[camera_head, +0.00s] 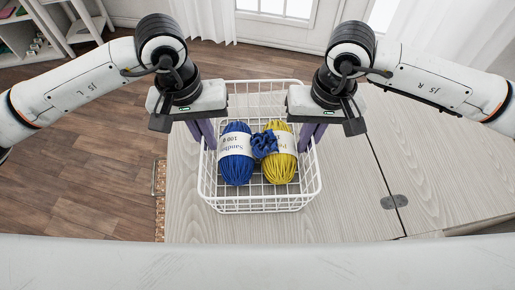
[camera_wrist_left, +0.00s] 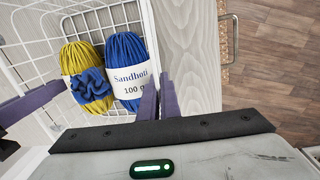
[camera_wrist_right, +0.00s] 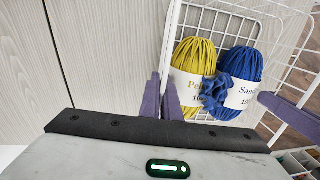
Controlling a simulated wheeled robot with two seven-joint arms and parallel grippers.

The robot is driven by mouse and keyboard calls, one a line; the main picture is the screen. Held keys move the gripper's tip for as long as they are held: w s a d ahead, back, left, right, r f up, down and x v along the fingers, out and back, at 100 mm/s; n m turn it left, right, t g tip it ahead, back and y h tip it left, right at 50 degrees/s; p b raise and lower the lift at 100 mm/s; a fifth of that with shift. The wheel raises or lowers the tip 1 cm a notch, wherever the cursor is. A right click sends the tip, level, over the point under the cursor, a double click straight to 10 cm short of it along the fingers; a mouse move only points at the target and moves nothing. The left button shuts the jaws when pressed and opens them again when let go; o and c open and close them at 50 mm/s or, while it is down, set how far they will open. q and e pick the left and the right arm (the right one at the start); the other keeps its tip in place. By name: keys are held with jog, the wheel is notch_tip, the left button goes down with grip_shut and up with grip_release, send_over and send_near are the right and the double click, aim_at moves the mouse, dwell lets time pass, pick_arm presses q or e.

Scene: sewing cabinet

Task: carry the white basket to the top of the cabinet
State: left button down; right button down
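The white wire basket (camera_head: 259,207) is over the pale wood cabinet top (camera_head: 345,205); I cannot tell whether it touches it. Inside lie a blue yarn ball (camera_head: 236,168) and a yellow yarn ball (camera_head: 281,168), with a dark blue knitted flower (camera_head: 264,144) between them. My left gripper (camera_head: 207,136) is at the basket's left side; its purple fingers close together on the rim in the left wrist view (camera_wrist_left: 158,101). My right gripper (camera_head: 308,136) is at the right side; its fingers are likewise together on the rim in the right wrist view (camera_wrist_right: 161,97). The fingertips are partly hidden.
The wood surface continues right past a seam with a dark hinge (camera_head: 394,202). A metal handle (camera_wrist_left: 228,40) is on the cabinet's side edge. Brown floor (camera_head: 100,165) lies to the left, white shelves (camera_head: 80,22) at the far left, and curtains at the back.

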pick_arm(q)
jog(key=shift+r, duration=0.1)
pick_arm(e)
jog(key=shift+w+r, duration=0.1)
